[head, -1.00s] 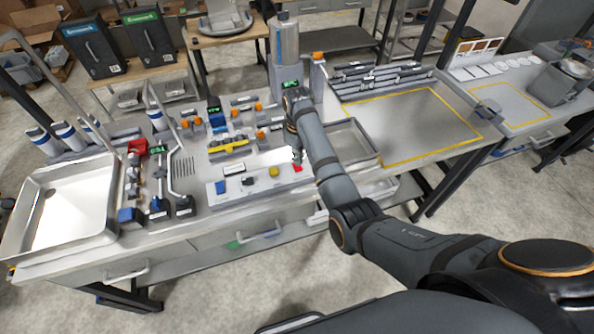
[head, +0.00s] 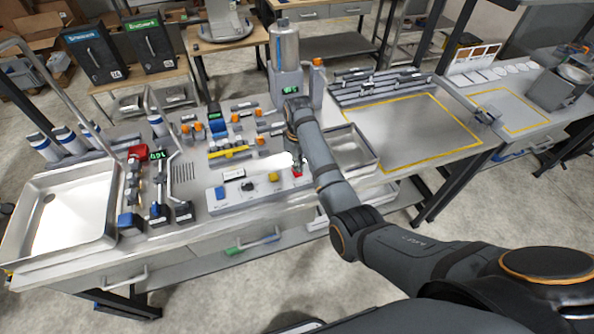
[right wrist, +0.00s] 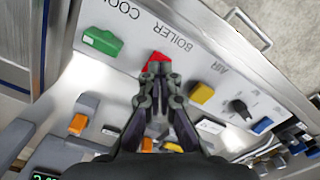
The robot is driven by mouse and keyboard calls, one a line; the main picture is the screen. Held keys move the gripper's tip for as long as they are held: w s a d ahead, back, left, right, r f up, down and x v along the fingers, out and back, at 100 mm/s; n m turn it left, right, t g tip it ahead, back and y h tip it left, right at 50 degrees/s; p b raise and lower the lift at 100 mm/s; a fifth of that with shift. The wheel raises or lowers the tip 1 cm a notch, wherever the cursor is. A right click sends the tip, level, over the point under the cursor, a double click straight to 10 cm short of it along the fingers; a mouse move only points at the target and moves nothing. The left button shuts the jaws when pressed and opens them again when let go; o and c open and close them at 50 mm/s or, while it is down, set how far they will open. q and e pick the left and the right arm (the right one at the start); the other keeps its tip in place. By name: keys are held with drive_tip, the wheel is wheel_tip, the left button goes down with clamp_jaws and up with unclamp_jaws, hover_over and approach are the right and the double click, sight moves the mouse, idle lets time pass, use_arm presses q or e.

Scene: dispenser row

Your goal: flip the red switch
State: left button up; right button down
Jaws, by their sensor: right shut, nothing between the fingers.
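The red switch (right wrist: 157,61) sits on a pale panel (right wrist: 185,40) beside the label "BOILER" in the right wrist view. It also shows in the head view (head: 297,173), partly covered by my right gripper. My right gripper (right wrist: 158,78) is shut and empty, with its fingertips at the red switch's near edge. I cannot tell whether they touch it. In the head view the right gripper (head: 296,162) points down at the panel's right end. My left gripper is not in view.
On the same panel are a green switch (right wrist: 102,41), a yellow switch (right wrist: 201,93), a black knob (right wrist: 240,107) and a blue switch (right wrist: 262,125). A steel sink (head: 62,205) is at the left of the bench. A yellow-outlined area (head: 425,130) at the right is clear.

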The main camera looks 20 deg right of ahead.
drive_tip(key=shift+s+f+b, duration=0.1)
drive_tip(key=shift+f+b, duration=0.25)
drive_tip(key=shift+f, duration=0.75)
idle(0.9)
wheel_tip(320, 180, up, 3)
drive_tip(key=p, duration=0.3)
drive_tip(key=shift+f, duration=0.1)
wheel_tip(320, 180, up, 2)
drive_tip(key=p, duration=0.2)
drive_tip(key=shift+p, duration=0.4)
drive_tip(key=shift+r+p, duration=0.7)
drive_tip(key=shift+r, duration=0.4)
drive_tip(key=shift+f, duration=0.1)
